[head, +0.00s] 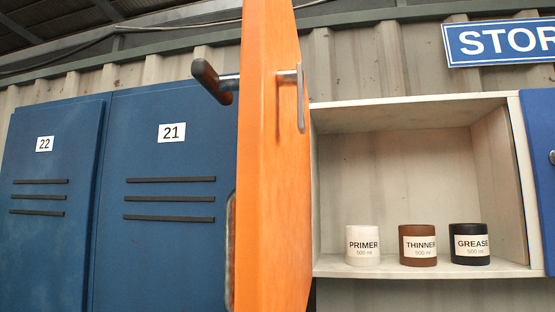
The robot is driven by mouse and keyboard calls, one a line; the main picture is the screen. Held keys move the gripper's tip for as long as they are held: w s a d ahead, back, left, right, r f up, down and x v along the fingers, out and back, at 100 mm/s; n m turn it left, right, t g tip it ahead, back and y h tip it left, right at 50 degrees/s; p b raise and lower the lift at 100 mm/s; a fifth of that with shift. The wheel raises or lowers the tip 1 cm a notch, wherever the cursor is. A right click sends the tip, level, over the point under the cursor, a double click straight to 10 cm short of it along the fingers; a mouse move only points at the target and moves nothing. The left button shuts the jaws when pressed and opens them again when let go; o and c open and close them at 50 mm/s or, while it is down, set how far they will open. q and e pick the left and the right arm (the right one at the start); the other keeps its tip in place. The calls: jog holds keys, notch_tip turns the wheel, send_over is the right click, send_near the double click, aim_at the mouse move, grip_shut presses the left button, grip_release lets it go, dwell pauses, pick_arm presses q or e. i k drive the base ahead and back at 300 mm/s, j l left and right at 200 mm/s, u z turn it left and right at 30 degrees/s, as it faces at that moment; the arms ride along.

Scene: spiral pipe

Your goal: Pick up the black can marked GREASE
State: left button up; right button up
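The black can marked GREASE (469,258) stands upright on the floor of an open wall cabinet (420,270), at the right end of a row of cans. The white can marked PRIMER (363,259) stands further left. Neither of my grippers shows in the head view.
An orange door (270,150) with a dark lever handle (213,82) stands edge-on left of the cabinet. Blue lockers numbered 22 and 21 (165,250) fill the left. A blue panel (543,150) borders the cabinet's right side. A blue sign (500,42) hangs above.

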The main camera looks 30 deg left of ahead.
aim_at(469, 242)
jog(key=k+j+z, duration=0.1)
jog(key=j+z, duration=0.2)
jog(key=j, duration=1.15)
jog(key=l+z, duration=0.15)
jog(key=z, duration=0.3)
jog(key=i+z, duration=0.1)
jog(key=z, duration=0.4)
jog(key=i+l+z, duration=0.1)
jog(key=z, duration=0.35)
jog(key=i+l+z, duration=0.15)
jog(key=i+z, duration=0.15)
jog(key=z, duration=0.15)
jog(key=i+z, duration=0.45)
jog(key=i+l+u, duration=0.15)
jog(key=u, duration=0.8)
jog(key=l+u, duration=0.15)
jog(key=u, duration=0.3)
jog(key=i+l+u, duration=0.1)
jog(key=u, duration=0.4)
jog(key=l+u, duration=0.1)
jog(key=u, duration=0.85)
jog(key=l+u, duration=0.15)
jog(key=u, duration=0.3)
